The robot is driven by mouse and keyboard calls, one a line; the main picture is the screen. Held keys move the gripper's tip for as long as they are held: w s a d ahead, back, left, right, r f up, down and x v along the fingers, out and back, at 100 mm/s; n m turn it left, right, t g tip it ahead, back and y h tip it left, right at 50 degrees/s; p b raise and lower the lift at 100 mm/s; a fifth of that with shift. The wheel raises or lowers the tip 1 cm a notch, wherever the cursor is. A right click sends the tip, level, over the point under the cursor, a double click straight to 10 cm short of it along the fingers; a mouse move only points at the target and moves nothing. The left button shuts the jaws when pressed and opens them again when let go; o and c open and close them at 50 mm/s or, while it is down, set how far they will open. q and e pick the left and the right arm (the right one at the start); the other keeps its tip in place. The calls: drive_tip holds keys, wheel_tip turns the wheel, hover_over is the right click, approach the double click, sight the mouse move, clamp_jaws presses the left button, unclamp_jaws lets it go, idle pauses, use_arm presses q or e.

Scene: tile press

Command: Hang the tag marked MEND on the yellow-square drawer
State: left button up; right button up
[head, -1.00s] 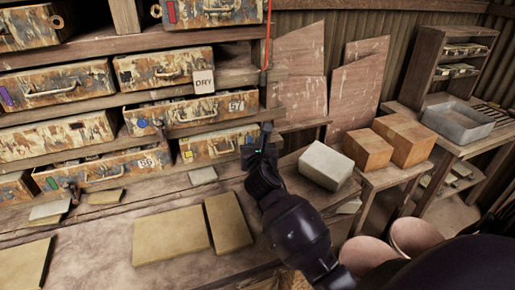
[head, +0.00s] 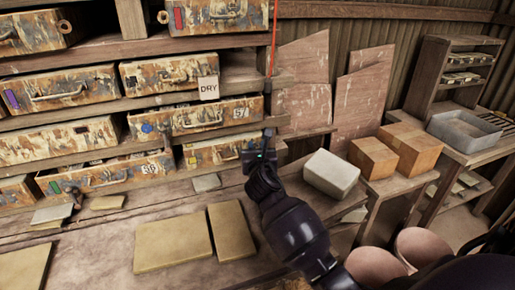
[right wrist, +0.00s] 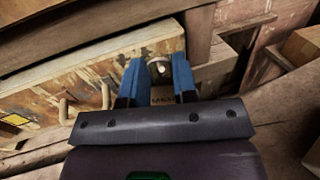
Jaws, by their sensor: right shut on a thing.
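The yellow-square drawer (head: 226,151) is in the lower right of the rack, with a worn, paint-flaked front and a pale handle. Its yellow square (right wrist: 15,119) shows at the left edge of the right wrist view. My right gripper (head: 267,142) is at the drawer's right end. My left gripper is not in view.
A DRY tag (head: 209,88) hangs on a drawer above. Flat tan boards (head: 173,239) lie on the bench. A pale block (head: 331,173) and brown boxes (head: 373,157) stand to the right. A thin red upright (head: 273,40) rises above my right gripper.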

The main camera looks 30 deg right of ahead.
idle(0.4)
drive_tip(key=o, duration=1)
drive_tip(key=v, duration=1)
drive_tip(key=shift+s+a, duration=0.2)
drive_tip(key=shift+s, duration=0.15)
drive_tip(key=shift+a+f, duration=0.1)
